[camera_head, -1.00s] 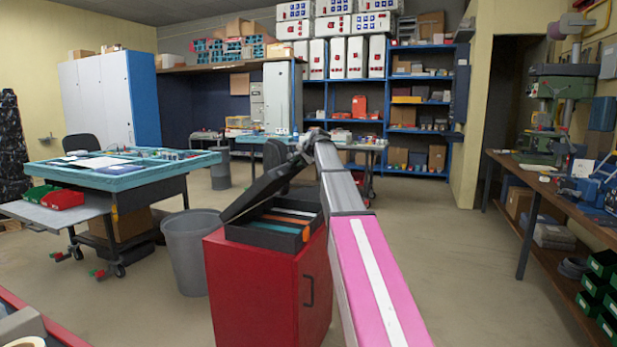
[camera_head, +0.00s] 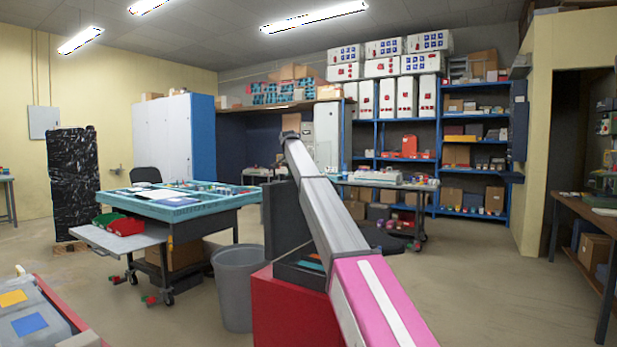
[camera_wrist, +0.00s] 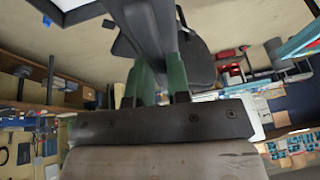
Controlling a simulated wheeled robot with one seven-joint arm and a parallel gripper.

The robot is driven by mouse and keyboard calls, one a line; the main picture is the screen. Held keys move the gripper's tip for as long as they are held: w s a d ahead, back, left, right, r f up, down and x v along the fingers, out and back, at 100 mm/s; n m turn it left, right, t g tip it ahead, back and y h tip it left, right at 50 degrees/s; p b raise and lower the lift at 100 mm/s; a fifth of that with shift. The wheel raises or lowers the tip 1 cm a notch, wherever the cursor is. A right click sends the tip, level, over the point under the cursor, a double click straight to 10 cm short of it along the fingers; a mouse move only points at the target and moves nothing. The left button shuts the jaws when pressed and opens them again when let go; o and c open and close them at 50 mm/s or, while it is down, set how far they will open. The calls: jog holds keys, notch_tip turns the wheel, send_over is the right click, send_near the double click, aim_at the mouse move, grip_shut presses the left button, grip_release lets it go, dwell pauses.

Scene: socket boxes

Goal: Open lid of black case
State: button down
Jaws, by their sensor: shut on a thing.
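The black case (camera_head: 300,268) sits on top of a red cabinet. Its lid (camera_head: 283,218) stands raised, close to upright, at the left side of the case. Blue and orange items show inside the open case. My gripper (camera_wrist: 160,78) shows in the wrist view, with its green fingers on either side of the dark lid (camera_wrist: 150,30), shut on it. In the head view my own arm crosses in front of part of the case and lid, and the fingers cannot be made out there.
The red cabinet (camera_head: 292,315) stands beside a grey bin (camera_head: 238,290). A workbench with a teal top (camera_head: 180,208) is to the left. Blue shelves (camera_head: 430,150) stand at the back. The floor to the right is clear.

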jog(key=shift+w+a+f, duration=0.15)
jog(key=shift+w+a, duration=0.35)
jog(key=shift+a, duration=0.25)
jog(key=shift+w+a+f, duration=0.2)
jog(key=shift+w+a, duration=0.3)
jog(key=shift+a, duration=0.2)
jog(key=shift+w+a+f, duration=0.15)
jog(key=shift+w+a, duration=0.35)
jog(key=shift+a, duration=0.25)
jog(key=c, duration=1.1)
grip_release()
jog(key=shift+c, duration=0.2)
jog(key=shift+s+r, duration=0.1)
jog(key=v, duration=1)
jog(key=shift+s+r, duration=0.1)
jog(key=shift+r, duration=0.25)
